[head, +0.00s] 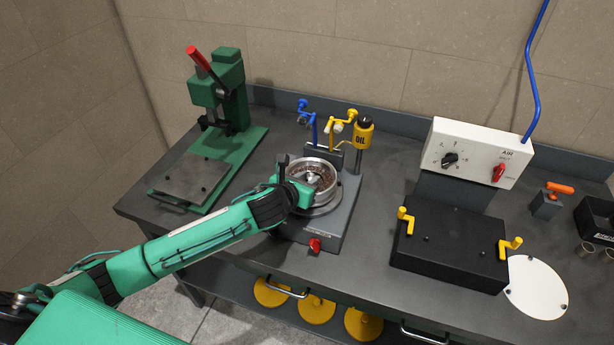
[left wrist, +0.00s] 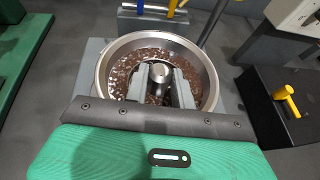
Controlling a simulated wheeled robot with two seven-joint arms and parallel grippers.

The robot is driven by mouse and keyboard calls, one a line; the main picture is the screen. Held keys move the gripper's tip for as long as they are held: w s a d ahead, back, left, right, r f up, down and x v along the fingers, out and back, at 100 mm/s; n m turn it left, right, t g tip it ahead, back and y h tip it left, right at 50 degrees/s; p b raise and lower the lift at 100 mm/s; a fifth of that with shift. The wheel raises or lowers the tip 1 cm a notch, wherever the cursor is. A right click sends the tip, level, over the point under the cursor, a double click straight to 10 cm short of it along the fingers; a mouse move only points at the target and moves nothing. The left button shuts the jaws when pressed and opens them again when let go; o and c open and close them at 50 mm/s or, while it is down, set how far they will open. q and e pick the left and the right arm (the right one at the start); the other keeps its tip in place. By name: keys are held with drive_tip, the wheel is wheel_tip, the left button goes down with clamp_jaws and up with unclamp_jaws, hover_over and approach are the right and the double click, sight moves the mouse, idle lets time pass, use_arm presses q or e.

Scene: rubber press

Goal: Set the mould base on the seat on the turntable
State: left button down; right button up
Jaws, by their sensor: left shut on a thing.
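The mould base (head: 318,166) is a round silver dish with a brown speckled inside and a knob in the middle. It is over the round grey turntable (head: 328,208) on the grey machine. Whether it touches the seat I cannot tell; the seat is hidden under it. My left gripper (head: 310,183) reaches over the near rim. In the left wrist view the fingers (left wrist: 160,88) are inside the mould base (left wrist: 210,70), shut on its central knob (left wrist: 160,72). The dish looks about level. My right gripper is not in view.
A green press with a red lever (head: 198,58) stands left. Blue (head: 308,118) and yellow (head: 335,125) arms and a yellow oil cup (head: 363,133) stand close behind the dish. A black box with yellow handles (head: 450,245) and a white air panel (head: 478,150) are right.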

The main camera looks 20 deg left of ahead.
use_arm(q)
drive_tip(key=shift+r+p, duration=0.1)
drive_tip(key=shift+p, duration=0.75)
idle(1.2)
drive_tip(key=shift+s+f, duration=0.15)
drive_tip(key=shift+f, duration=0.2)
idle(0.6)
drive_tip(key=c, duration=1.1)
unclamp_jaws()
drive_tip(key=shift+f, duration=0.3)
drive_tip(key=shift+r+p, duration=3.75)
drive_tip(key=shift+p, duration=0.3)
drive_tip(key=shift+f, duration=0.1)
